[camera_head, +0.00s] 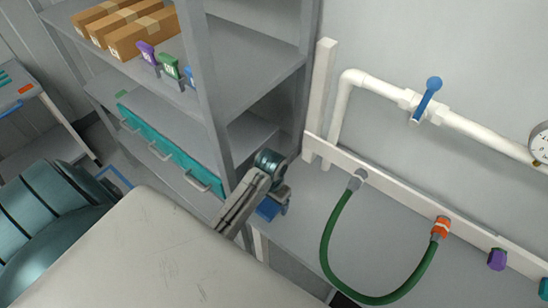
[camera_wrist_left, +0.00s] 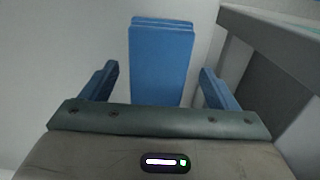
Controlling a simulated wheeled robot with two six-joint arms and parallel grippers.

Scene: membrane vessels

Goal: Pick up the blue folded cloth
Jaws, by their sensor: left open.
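The blue folded cloth (camera_wrist_left: 162,62) shows in the left wrist view as a tall blue block with layered folds at its top. It stands between the two blue fingers of my left gripper (camera_wrist_left: 158,74), with a gap on each side. The gripper is open and holds nothing. Its hidden depth makes it unclear how far the cloth lies from the palm. In the head view my left gripper (camera_head: 270,207) is at the grey surface beside the shelf post, small and partly hidden by its own arm. A blue patch there could be fingers or cloth. My right gripper is not in view.
A grey shelf unit (camera_head: 255,75) with cardboard boxes (camera_head: 140,38) and a teal drawer front (camera_head: 165,145) stands left of the gripper. A green hose (camera_head: 328,255) loops over the grey surface on the right. A white pipe (camera_head: 385,90) with a blue valve handle (camera_head: 427,98) runs along the wall.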

